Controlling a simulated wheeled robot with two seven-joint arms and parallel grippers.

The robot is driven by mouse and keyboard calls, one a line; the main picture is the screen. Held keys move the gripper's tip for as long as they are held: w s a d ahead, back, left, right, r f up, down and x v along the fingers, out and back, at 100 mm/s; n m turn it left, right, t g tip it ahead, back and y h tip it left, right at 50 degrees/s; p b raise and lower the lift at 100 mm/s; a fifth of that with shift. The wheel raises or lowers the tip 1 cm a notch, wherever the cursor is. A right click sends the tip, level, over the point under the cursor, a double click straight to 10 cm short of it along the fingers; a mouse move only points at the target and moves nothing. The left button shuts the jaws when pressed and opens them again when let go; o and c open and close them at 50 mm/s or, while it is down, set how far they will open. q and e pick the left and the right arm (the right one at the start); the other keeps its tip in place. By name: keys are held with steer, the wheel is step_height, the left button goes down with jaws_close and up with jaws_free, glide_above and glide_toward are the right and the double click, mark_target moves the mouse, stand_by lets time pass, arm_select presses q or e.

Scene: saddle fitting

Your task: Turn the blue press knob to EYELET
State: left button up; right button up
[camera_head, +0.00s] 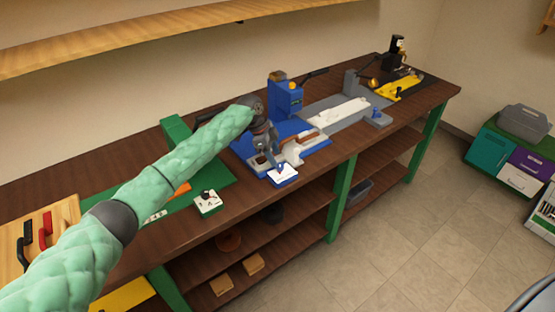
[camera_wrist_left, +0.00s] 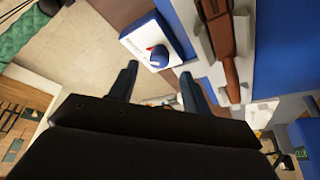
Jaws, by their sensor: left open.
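The blue press (camera_head: 285,97) stands on its blue base at the middle of the bench. A white plate with a blue rim (camera_head: 284,178) sits at the base's front corner. In the left wrist view the blue knob (camera_wrist_left: 158,57) with a red mark stands on this white plate (camera_wrist_left: 140,38); the plate's lettering is too small to read. My left gripper (camera_head: 276,166) is just above the plate and partly hides it. In the wrist view its fingers (camera_wrist_left: 159,76) are apart and empty, with the knob beyond the gap between the tips. My right gripper is not in view.
A fixture with a brown strip (camera_head: 306,137) lies right beside the gripper. A white plate with a black knob (camera_head: 208,202) is at the left, by a green mat. A grey station (camera_head: 375,116) and a yellow one (camera_head: 398,87) stand farther right. A shelf (camera_head: 150,40) runs overhead.

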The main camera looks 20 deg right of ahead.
mark_target(279, 165)
arm_select(q)
steer(key=p+x, duration=0.1)
steer(key=x, duration=0.2)
steer(key=shift+s+d+f, duration=0.15)
steer(key=shift+f, duration=0.5)
steer(key=shift+r, duration=0.1)
steer(key=c, duration=1)
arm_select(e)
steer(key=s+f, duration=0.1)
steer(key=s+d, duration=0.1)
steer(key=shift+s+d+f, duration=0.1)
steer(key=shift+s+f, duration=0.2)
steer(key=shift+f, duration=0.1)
